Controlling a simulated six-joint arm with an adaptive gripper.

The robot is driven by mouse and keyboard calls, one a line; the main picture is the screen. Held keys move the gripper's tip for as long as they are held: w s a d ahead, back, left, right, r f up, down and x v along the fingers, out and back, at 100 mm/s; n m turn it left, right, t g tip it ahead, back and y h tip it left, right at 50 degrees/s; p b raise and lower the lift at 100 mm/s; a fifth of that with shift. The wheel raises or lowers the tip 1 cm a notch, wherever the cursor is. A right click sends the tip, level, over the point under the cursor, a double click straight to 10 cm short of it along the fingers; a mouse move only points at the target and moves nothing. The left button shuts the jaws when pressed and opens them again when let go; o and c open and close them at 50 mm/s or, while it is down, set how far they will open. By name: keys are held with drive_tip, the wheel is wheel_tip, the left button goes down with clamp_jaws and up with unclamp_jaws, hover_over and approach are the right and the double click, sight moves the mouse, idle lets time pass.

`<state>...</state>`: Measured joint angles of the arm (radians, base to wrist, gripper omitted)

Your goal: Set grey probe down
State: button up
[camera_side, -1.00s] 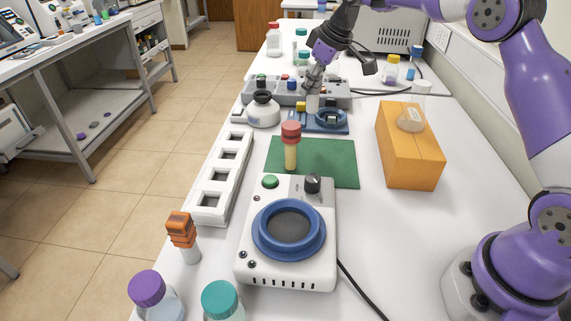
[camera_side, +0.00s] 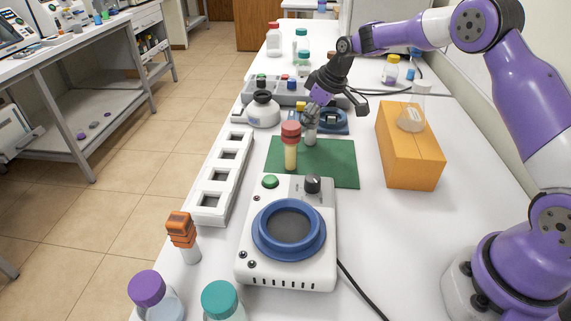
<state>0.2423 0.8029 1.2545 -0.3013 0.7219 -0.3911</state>
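The grey probe (camera_side: 310,132) has a grey ribbed top and a paler lower body, and is upright. My gripper (camera_side: 316,107) comes down from above and is shut on its top. The probe's lower end is over the far part of the green mat (camera_side: 335,170), just behind and to the right of the red-capped tube (camera_side: 291,155). I cannot tell whether it touches the mat. The fingertips are small and partly blend with the grey top.
A white device with a blue ring (camera_side: 255,250) stands in front of the mat. A white slotted rack (camera_side: 212,205) is at the left, an orange block (camera_side: 410,160) at the right. A blue-ringed device (camera_side: 333,127) and a white flask (camera_side: 262,112) stand behind. The mat's front right is clear.

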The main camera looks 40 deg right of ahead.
drive_tip(key=shift+o, duration=0.4)
drive_tip(key=shift+r, duration=0.1)
drive_tip(key=s+a+r, duration=0.1)
drive_tip(key=s+r, duration=0.3)
drive_tip(key=r, duration=0.3)
drive_tip(key=s+a+r, duration=0.1)
drive_tip(key=s+r, duration=0.4)
drive_tip(key=r, duration=0.3)
drive_tip(key=s+a+f+m, duration=0.1)
drive_tip(key=s+a+m, duration=0.1)
drive_tip(key=s, duration=0.7)
drive_tip(key=s+a+f+m+t+h, duration=0.1)
drive_tip(key=s+m, duration=0.1)
drive_tip(key=s, duration=0.7)
drive_tip(key=shift+s+a+f+h, duration=0.2)
drive_tip(key=shift+a+f+h, duration=0.1)
drive_tip(key=shift+a+f, duration=0.1)
